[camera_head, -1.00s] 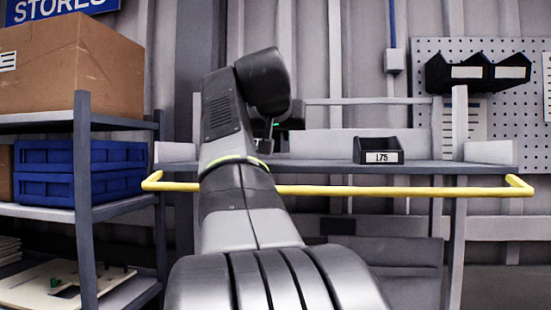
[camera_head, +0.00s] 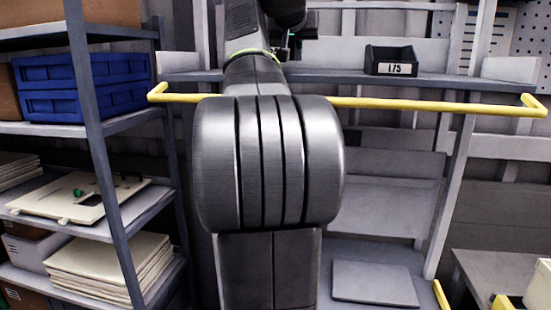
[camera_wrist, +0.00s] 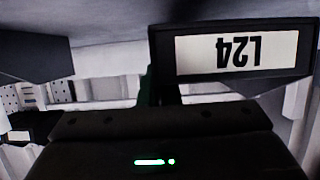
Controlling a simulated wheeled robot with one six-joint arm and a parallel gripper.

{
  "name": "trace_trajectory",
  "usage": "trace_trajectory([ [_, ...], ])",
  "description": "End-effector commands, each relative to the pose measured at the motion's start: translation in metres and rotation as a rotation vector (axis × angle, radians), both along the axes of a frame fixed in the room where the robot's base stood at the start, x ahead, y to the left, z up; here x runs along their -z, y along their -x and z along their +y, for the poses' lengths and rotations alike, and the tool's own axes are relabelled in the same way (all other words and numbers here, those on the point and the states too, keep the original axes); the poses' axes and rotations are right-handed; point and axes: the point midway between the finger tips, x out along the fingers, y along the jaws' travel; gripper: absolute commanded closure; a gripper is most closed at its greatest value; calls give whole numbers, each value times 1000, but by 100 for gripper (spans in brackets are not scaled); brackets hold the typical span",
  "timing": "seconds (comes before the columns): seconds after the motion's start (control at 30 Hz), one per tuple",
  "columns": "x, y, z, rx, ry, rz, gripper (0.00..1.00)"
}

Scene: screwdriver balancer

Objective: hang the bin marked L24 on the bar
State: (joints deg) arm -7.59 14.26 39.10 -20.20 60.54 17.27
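The black bin marked L24 (camera_wrist: 293,72) fills the upper right of the wrist view, its white label upside down and close to the camera. My gripper (camera_wrist: 163,88) shows dark in the wrist view, beside the label's left end. Its fingers blend into the dark bin, so I cannot tell whether they touch or grip it.
A black bin (camera_head: 389,55) with a label reading L75 stands on the grey shelf (camera_head: 450,82), right of my arm. A rack with blue crates (camera_head: 60,105) and stacked boards (camera_head: 110,265) stands at left. The shelf right of the L75 bin is clear.

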Motion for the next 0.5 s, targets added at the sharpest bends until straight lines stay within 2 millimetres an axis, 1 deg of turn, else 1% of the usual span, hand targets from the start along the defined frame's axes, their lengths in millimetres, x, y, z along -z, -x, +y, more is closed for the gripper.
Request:
trace_trajectory([
  [0.03, -2, -6, -2, 2, 1, 1, 100],
  [0.2, -1, -18, -4, 1, -1, 0, 100],
  [0.5, 0, -19, -4, 0, -1, 0, 100],
])
